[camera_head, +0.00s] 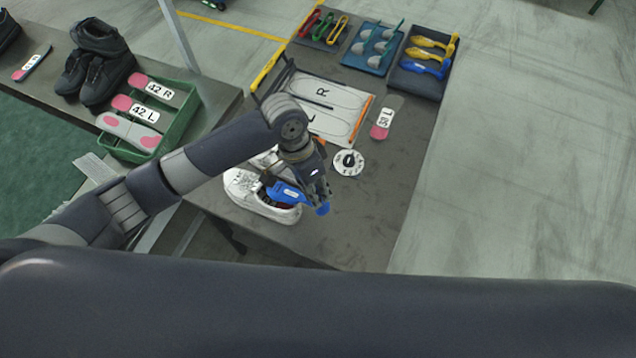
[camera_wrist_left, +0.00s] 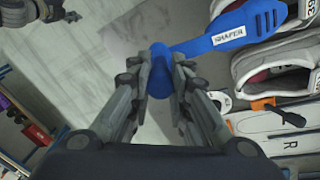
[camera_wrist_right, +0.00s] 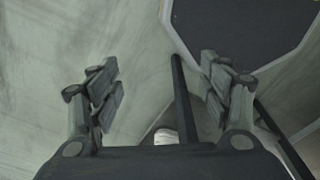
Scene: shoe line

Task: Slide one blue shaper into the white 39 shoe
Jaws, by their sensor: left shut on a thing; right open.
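My left gripper (camera_head: 318,192) is shut on a blue shaper (camera_head: 288,193) and holds it over the front white shoe (camera_head: 245,190) on the table. In the left wrist view the gripper (camera_wrist_left: 160,68) grips the shaper's rounded end; the flat slotted end of the shaper (camera_wrist_left: 240,30) points up and right, towards the white shoes (camera_wrist_left: 275,57). A partly cut-off label shows on a pale piece at that view's top right. The arm hides part of the shoes in the head view. My right gripper (camera_wrist_right: 163,85) is open and empty, above pale floor.
An outline board (camera_head: 345,97) and round dial (camera_head: 348,162) lie beyond the shoes, with a pink-grey insole (camera_head: 385,118) to the right. Yellow and blue shapers lie in a dark tray (camera_head: 415,80). A green crate (camera_head: 182,128) of insoles stands left. The table's front right is clear.

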